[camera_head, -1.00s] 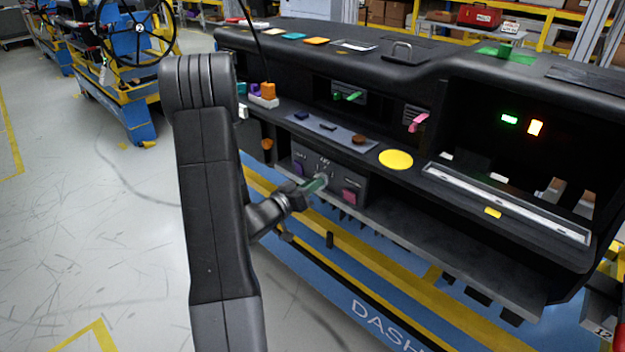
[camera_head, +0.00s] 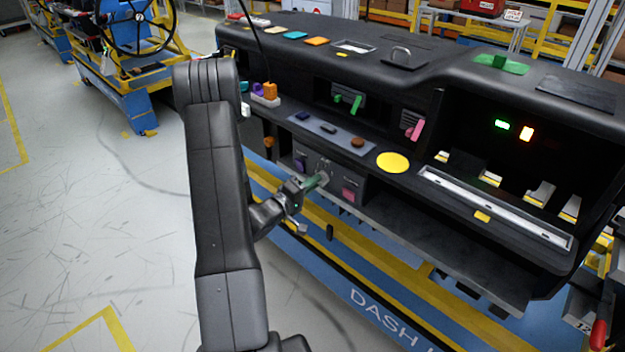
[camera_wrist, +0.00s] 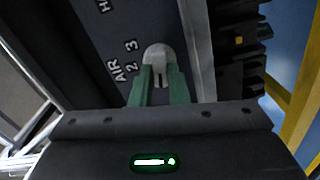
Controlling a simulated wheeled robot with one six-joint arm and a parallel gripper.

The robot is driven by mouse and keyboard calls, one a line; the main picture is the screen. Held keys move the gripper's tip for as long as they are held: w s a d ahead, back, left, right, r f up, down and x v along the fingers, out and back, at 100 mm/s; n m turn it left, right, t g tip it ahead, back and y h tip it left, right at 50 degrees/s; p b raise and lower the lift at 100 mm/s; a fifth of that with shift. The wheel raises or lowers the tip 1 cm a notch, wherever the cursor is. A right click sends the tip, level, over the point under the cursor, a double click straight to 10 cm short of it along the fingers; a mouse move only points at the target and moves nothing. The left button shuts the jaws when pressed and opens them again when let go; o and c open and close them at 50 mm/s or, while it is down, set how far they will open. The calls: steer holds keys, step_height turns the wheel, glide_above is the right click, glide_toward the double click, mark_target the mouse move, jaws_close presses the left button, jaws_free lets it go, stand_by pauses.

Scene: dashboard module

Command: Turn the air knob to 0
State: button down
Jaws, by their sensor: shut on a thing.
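The air knob (camera_wrist: 157,56) is a pale grey knob on a dark panel, seen in the wrist view beside the label AIR and the numbers 2 and 3. My gripper (camera_wrist: 163,80) has green fingers, one on each side of the knob, and is shut on it. The fingers cover part of the knob, and I cannot tell where it points. In the head view my gripper (camera_head: 322,179) reaches the control panel (camera_head: 335,178) low on the dashboard's front, between a purple and a pink knob.
The purple knob (camera_head: 300,164) is left of my gripper and the pink knob (camera_head: 349,194) right. A shelf with a yellow disc (camera_head: 392,162) juts out above the panel. A wheeled cart with a steering wheel (camera_head: 124,25) stands at the back left. The floor at left is clear.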

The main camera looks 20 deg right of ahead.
steer(key=shift+f+n+p, duration=0.1)
steer(key=shift+n+p, duration=0.35)
steer(key=shift+n, duration=0.75)
steer(key=c, duration=1.4)
jaws_free()
steer(key=shift+a, duration=0.1)
steer(key=b+v, duration=0.1)
steer(key=v, duration=1.2)
steer(key=shift+s+a+b, duration=0.2)
steer(key=shift+a+b, duration=0.1)
steer(key=shift+a, duration=0.05)
steer(key=shift+d, duration=0.15)
steer(key=p+x, duration=0.1)
steer(key=x, duration=1.2)
steer(key=shift+w+d+p, duration=0.25)
steer(key=shift+d+p, duration=0.05)
steer(key=shift+p, duration=0.05)
